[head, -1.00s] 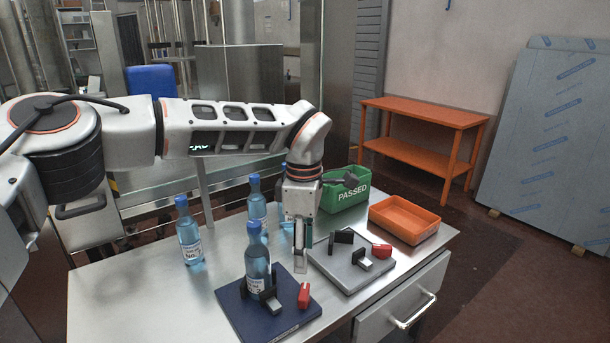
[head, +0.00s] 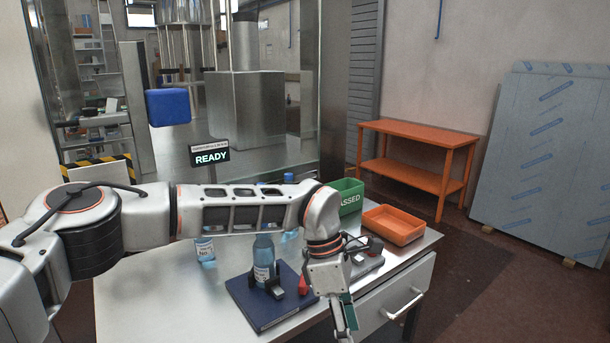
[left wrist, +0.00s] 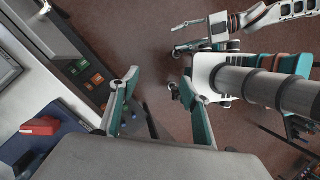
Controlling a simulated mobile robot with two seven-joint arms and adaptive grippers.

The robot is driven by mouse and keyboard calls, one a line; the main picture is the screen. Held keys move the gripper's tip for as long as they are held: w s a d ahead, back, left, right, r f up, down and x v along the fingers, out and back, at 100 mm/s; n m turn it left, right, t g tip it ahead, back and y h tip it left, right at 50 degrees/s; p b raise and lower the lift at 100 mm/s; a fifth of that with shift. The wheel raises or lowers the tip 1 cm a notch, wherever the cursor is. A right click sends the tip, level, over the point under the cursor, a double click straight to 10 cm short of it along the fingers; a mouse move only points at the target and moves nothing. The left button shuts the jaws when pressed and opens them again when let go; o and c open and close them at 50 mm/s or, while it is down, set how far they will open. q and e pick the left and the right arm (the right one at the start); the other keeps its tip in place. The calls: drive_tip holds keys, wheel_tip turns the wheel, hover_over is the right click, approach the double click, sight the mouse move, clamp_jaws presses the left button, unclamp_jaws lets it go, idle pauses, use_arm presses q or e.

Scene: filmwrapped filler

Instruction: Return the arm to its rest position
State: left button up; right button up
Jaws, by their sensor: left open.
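My left gripper (head: 345,318) hangs at the table's front edge, right of the dark blue pad, empty. My left arm reaches across the table from the left. In the left wrist view, what looks like my right gripper (left wrist: 205,35) is at the upper right, above the floor; its fingers are too small to read. A blue bottle (head: 263,258) stands upright in a black holder on the dark blue pad (head: 255,308).
Another bottle (head: 205,249) stands behind on the metal table (head: 150,300). A green PASSED bin (head: 349,194), an orange tray (head: 393,224) and a grey fixture plate (head: 368,265) are at the right. The drawer handle (head: 405,304) sticks out. Floor right of the table is clear.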

use_arm(q)
drive_tip(key=s+d+n+g+h, duration=0.2)
drive_tip(key=s+d+g+h, duration=0.4)
drive_tip(key=s+d, duration=0.75)
drive_tip(key=s+d+r+n+t+h, duration=0.15)
drive_tip(key=d+r+n+h, duration=0.25)
drive_tip(key=r+n+h, duration=0.4)
drive_tip(key=w+a+n+t+h, duration=0.6)
drive_tip(key=w+n+t, duration=0.2)
drive_tip(key=n+t, duration=0.45)
drive_tip(key=w+a+f+n+t+y, duration=0.6)
drive_tip(key=a+f+n+t+y, duration=0.35)
drive_tip(key=a+n, duration=0.5)
drive_tip(key=s+a+f+n+y, duration=0.25)
drive_tip(key=a+f+n, duration=0.25)
drive_tip(key=a+f, duration=0.3)
drive_tip(key=s+a+f+n+y, duration=0.2)
drive_tip(key=a+f+n+y, duration=0.25)
drive_tip(key=f, duration=0.55)
drive_tip(key=s+a+f+n+g+y, duration=0.3)
drive_tip(key=s+a+f+n+g, duration=0.1)
drive_tip(key=s+a+f, duration=0.7)
drive_tip(key=shift+s+a+f+n+y, duration=0.2)
drive_tip(key=shift+a+f+n+y, duration=0.15)
drive_tip(key=shift+a+n, duration=0.5)
use_arm(e)
drive_tip(key=shift+s, duration=0.35)
